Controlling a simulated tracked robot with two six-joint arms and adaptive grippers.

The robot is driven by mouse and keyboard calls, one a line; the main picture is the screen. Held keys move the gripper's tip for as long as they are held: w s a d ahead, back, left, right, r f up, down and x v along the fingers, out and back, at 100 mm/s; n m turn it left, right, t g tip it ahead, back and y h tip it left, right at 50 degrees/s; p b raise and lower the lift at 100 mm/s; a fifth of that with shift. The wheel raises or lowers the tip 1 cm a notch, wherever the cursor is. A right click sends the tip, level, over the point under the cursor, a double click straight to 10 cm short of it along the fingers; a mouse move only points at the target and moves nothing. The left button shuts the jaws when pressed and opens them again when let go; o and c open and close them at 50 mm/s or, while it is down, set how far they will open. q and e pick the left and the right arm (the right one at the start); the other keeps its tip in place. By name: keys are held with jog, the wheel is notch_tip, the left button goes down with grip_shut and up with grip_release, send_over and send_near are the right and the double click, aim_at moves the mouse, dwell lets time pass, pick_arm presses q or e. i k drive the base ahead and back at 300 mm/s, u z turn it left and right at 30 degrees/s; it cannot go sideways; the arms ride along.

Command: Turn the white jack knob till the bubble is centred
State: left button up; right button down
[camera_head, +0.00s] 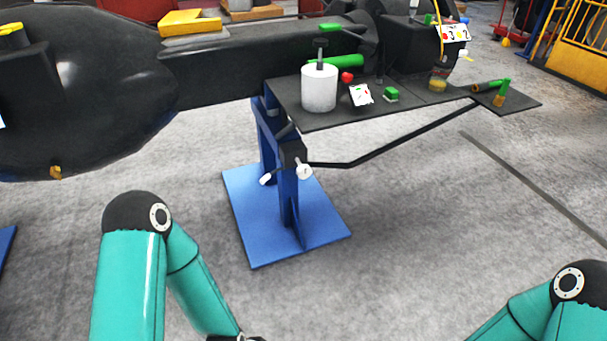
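A round white knob (304,171) sits at the front of the blue jack stand (288,195), under the black shelf. A smaller white handle end (265,180) shows to its left on the same stand. I cannot make out a bubble; a small green block (391,94) lies on the shelf, but I cannot tell whether it is a level. Neither arm is at the knob.
The black shelf (420,102) holds a white cylinder (319,88), a red knob (347,77) and a spotted white card (361,95). A large black casting (80,90) fills the upper left. A black bar (400,136) slants below the shelf. Grey floor in front is clear.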

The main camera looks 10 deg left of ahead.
aim_at(304, 172)
jog(key=z, duration=0.1)
jog(key=i, duration=1)
jog(key=u, duration=0.1)
